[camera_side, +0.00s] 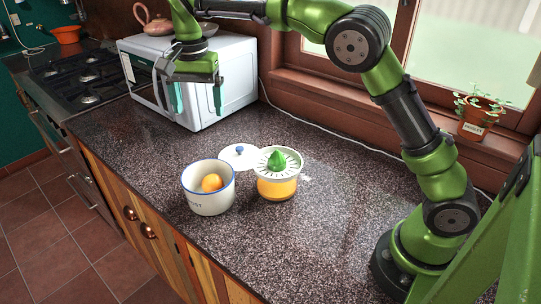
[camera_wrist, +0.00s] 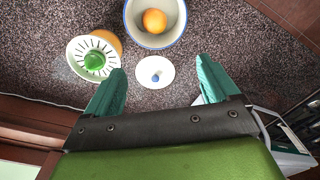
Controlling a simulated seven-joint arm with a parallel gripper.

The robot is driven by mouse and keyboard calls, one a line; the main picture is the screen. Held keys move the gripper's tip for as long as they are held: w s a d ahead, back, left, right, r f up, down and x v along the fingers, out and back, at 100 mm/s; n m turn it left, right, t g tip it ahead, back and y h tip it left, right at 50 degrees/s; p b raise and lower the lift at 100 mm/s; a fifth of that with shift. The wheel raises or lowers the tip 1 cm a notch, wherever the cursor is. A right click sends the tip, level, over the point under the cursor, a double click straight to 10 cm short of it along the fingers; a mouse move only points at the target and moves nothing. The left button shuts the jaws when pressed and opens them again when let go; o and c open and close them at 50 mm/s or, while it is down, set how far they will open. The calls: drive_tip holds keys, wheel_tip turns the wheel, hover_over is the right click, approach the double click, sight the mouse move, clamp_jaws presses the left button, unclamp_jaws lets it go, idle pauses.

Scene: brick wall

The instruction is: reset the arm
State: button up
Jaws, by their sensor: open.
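My gripper (camera_side: 196,98) hangs in the air in front of the white microwave, above the counter, with its teal fingers spread and nothing between them. The wrist view also shows the open gripper (camera_wrist: 162,86), with the white lid with a blue knob (camera_wrist: 155,73) on the counter beyond and between the fingertips. My green arm reaches from the right side of the counter across to the left, with its elbow raised near the window.
A white pot (camera_side: 208,200) with a blue rim holds an orange fruit (camera_side: 211,183). An orange juicer (camera_side: 277,186) with a green cone stands beside it. The microwave (camera_side: 233,80) is close behind my gripper. A potted plant (camera_side: 474,131) sits by the window. The front right counter is clear.

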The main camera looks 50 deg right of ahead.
drive_tip(key=s+d+n+t+y, duration=0.1)
drive_tip(key=s+d+n+t, duration=0.2)
drive_tip(key=s, duration=1)
drive_tip(key=s+d+n+t+y, duration=0.1)
drive_tip(key=s+d+n+t, duration=0.2)
drive_tip(key=s, duration=1)
drive_tip(key=shift+s+d+f+n+t, duration=0.25)
drive_tip(key=shift+d+n+t, duration=0.15)
drive_tip(key=shift+d+n, duration=0.3)
